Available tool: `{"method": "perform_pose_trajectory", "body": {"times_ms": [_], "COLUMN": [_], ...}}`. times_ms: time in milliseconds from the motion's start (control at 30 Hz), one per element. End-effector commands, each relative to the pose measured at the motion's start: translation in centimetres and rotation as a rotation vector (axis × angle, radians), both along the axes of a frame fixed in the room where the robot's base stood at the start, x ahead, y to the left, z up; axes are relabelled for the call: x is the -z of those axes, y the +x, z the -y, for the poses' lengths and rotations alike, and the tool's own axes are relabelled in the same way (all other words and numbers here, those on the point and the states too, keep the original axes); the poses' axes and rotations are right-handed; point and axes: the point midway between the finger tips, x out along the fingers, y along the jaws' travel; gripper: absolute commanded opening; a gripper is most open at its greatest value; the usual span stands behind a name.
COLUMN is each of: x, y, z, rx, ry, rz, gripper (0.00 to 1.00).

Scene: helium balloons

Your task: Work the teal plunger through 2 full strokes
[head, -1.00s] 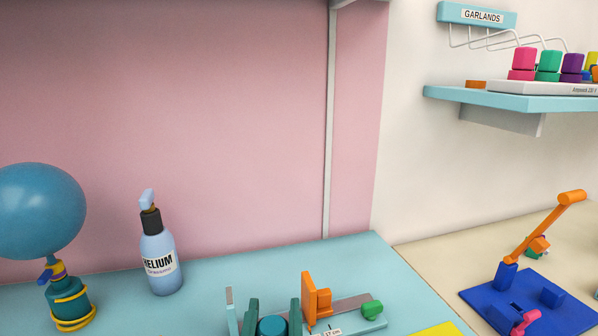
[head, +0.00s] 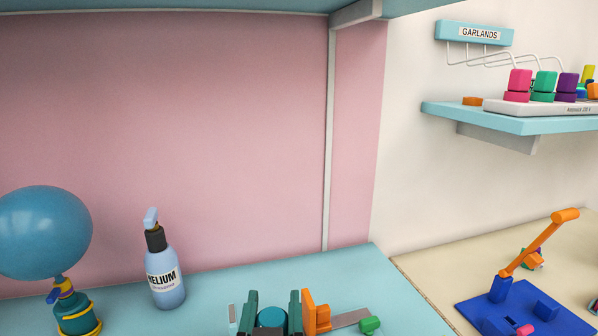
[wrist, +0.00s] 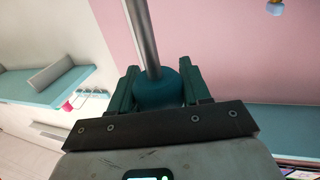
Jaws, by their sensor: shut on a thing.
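The teal plunger's round knob (head: 271,318) shows at the bottom edge of the head view, between the two dark green fingers of my gripper (head: 272,308). In the wrist view the teal knob (wrist: 158,92) sits between the fingers of my gripper (wrist: 158,84), which is shut on it. A bare metal rod (wrist: 141,38) runs from the knob to the top edge of the wrist view. The plunger's lower body is out of the head view.
An orange upright block (head: 309,314) stands just right of my gripper on a measuring fixture with a green knob (head: 369,325). A blue lever base (head: 520,310) is right.

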Motion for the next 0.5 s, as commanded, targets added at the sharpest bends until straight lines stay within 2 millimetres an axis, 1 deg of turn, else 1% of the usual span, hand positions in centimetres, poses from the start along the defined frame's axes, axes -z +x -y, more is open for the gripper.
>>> {"method": "perform_pose_trajectory", "body": {"times_ms": [33, 67, 267, 500], "x": [0.25, 0.24, 0.22, 0.21], "y": [-0.01, -0.01, -0.02, -0.07], "z": [-0.02, -0.02, -0.01, -0.01], "rx": [-0.001, -0.001, 0.0, 0.0], "ry": [0.0, 0.0, 0.0, 0.0], "rz": [-0.001, 0.0, 0.0, 0.001], "gripper": [0.11, 0.5, 0.69, 0.69]}}
